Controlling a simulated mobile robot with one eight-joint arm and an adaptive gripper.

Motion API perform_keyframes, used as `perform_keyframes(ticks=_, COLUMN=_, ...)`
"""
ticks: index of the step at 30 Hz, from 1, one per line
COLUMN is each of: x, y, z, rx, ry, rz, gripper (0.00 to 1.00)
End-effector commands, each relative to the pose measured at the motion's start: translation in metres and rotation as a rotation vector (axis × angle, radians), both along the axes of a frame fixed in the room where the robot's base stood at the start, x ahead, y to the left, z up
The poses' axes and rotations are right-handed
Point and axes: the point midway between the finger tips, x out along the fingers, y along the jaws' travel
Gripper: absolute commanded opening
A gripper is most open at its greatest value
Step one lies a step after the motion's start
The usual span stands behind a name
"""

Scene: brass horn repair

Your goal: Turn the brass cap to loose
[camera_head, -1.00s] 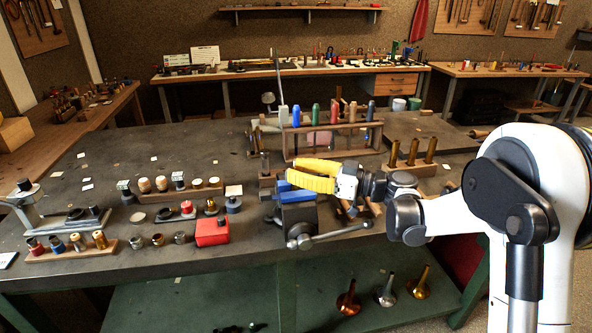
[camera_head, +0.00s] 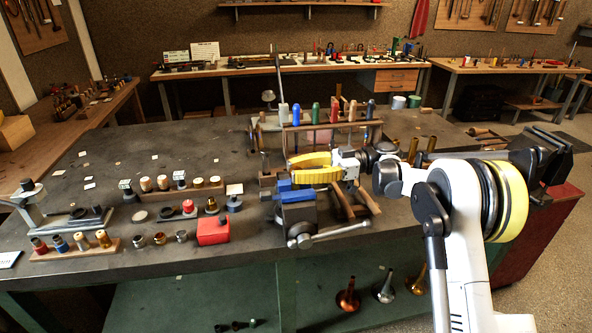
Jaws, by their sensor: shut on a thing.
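My gripper (camera_head: 294,169) has yellow fingers that reach left from the wrist, just above the blue-jawed vise (camera_head: 297,212) at the bench's front edge. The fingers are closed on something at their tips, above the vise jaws. The brass cap cannot be made out on its own; the fingers hide what they hold, and its turn position cannot be read. The vise's grey handle bar (camera_head: 342,231) sticks out to the right.
A wooden rack with colored-handled tools (camera_head: 332,125) stands close behind my gripper. Brass tubes (camera_head: 420,147) stand behind my arm. A red box (camera_head: 213,231) and small parts in wooden holders (camera_head: 76,248) lie to the left. The back-left bench top is fairly clear.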

Motion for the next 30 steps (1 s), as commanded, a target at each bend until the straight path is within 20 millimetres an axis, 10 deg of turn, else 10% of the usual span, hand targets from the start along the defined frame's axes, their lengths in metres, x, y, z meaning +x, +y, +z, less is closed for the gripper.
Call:
perform_keyframes(ticks=27, x=0.0, y=0.0003, z=-0.0002, rx=0.0, ry=0.0, rz=0.017, gripper=0.0)
perform_keyframes(ticks=28, x=0.0, y=0.0003, z=-0.0001, rx=0.0, ry=0.0, rz=0.017, gripper=0.36)
perform_keyframes(ticks=30, x=0.0, y=0.0003, z=-0.0001, rx=0.0, ry=0.0, rz=0.017, gripper=0.52)
